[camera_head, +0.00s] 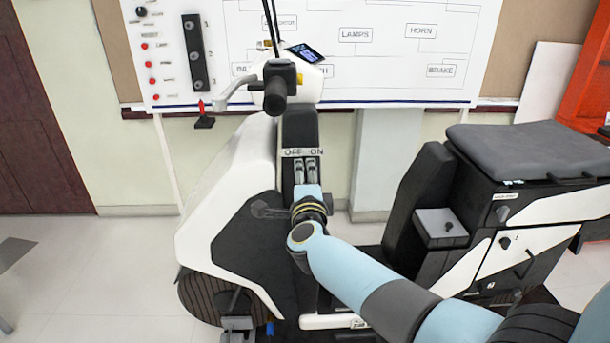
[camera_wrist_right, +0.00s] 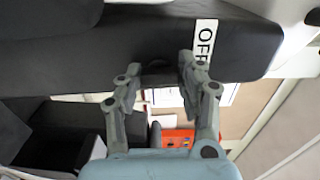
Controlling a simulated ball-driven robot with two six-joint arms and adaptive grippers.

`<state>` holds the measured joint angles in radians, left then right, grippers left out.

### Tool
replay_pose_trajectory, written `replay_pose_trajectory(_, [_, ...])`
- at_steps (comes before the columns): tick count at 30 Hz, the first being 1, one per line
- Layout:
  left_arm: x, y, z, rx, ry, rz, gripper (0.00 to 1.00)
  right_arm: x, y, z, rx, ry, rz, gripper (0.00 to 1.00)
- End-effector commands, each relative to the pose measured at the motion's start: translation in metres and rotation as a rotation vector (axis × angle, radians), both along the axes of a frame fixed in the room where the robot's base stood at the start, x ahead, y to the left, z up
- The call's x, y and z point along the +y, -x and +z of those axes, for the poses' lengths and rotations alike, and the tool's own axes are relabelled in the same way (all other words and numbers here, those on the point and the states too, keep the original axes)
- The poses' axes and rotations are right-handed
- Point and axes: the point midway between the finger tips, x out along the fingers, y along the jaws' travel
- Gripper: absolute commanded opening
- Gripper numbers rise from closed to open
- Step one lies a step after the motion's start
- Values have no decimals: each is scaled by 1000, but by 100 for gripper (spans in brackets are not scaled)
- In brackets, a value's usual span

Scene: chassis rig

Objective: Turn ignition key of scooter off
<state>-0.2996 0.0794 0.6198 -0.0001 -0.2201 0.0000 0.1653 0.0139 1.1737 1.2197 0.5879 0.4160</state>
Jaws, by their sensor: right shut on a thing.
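The scooter (camera_head: 228,175) stands upright in the head view, with white side panels and a dark centre column. A white label strip (camera_head: 303,152) reading OFF and ON sits on the column. My right gripper (camera_head: 306,164) is at the column just below this strip. In the right wrist view the right gripper (camera_wrist_right: 157,70) has its fingers against the dark panel, near the OFF label (camera_wrist_right: 204,42). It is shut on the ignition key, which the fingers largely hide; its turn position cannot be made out. My left gripper is not in view.
The handlebar grip (camera_head: 275,97) and brake lever stand above the column. The black seat unit (camera_head: 535,150) is at the right. A whiteboard diagram (camera_head: 355,60) with a switch panel hangs on the wall behind.

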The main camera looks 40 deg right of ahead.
Motion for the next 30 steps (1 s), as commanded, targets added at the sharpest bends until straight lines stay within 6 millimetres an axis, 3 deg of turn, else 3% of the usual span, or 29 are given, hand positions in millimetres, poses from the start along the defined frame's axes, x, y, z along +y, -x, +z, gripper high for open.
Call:
replay_pose_trajectory(7, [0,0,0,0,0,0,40,1,1,-2,4,1,1,6])
replay_pose_trajectory(8, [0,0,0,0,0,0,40,1,1,-2,4,1,1,40])
replay_pose_trajectory(13, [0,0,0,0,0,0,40,0,0,-1,3,1,1,62])
replay_pose_trajectory(23, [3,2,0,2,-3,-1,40,3,4,-1,1,-1,1,62])
replay_pose_trajectory(30, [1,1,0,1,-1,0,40,26,43,-2,4,-3,0,62])
